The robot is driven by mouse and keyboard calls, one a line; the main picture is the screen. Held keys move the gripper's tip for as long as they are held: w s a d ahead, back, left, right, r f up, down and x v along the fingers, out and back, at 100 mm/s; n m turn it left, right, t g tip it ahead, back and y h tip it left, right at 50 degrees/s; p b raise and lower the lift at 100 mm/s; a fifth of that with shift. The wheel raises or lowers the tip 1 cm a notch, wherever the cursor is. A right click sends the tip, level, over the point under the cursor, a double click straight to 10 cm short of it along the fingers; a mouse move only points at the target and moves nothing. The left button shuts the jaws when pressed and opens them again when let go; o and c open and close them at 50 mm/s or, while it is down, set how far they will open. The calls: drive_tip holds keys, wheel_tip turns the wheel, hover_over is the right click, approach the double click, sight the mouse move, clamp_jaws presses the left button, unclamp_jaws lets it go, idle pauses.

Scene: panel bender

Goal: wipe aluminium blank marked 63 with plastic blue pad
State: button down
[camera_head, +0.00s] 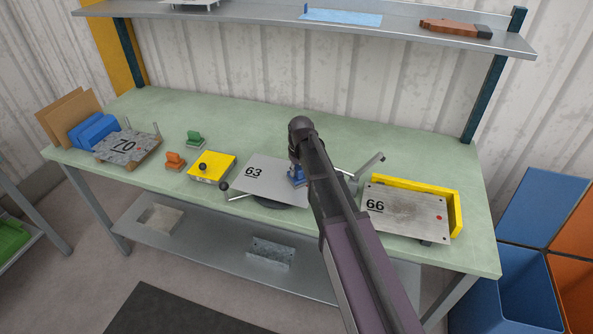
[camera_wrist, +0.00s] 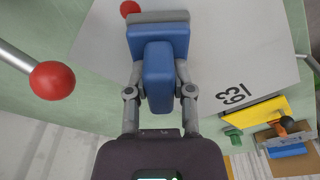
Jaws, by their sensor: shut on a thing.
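The aluminium blank marked 63 (camera_head: 270,178) is a pale grey sheet lying on a dark stand in the middle of the bench. In the wrist view the blank (camera_wrist: 225,50) fills the upper part, its number at the lower right and a red spot at the top. My gripper (camera_wrist: 158,88) is shut on the blue pad (camera_wrist: 158,45), which has a grey layer on its far side. In the head view my arm hides most of the gripper, and the pad (camera_head: 296,176) shows at the blank's right part. The pad is over the blank, touching or very close; I cannot tell which.
A lever with a red knob (camera_wrist: 52,80) sticks out beside the blank. Plate 66 (camera_head: 405,210) leans by a yellow frame at right. Plate 70 (camera_head: 127,146), an orange-handled tool (camera_head: 175,160), a green one (camera_head: 194,140) and a yellow block (camera_head: 212,166) stand left. The bench's back strip is clear.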

sight(288, 172)
idle(0.4)
drive_tip(key=shift+w+a, duration=0.25)
drive_tip(key=shift+a, duration=0.45)
drive_tip(key=shift+w+a, duration=0.25)
drive_tip(key=shift+a, duration=0.45)
drive_tip(key=shift+w+a, duration=0.1)
drive_tip(key=shift+a, duration=0.05)
drive_tip(key=shift+w+a, duration=0.3)
drive_tip(key=shift+a, duration=0.35)
drive_tip(key=shift+w+a, duration=0.25)
drive_tip(key=shift+a, duration=0.35)
drive_tip(key=shift+a, duration=0.1)
drive_tip(key=shift+w+a, duration=0.3)
drive_tip(key=shift+a, duration=0.35)
drive_tip(key=shift+w+a, duration=0.3)
drive_tip(key=shift+a, duration=0.35)
drive_tip(key=shift+r, duration=0.1)
wheel_tip(288, 172, up, 6)
drive_tip(key=p, duration=0.6)
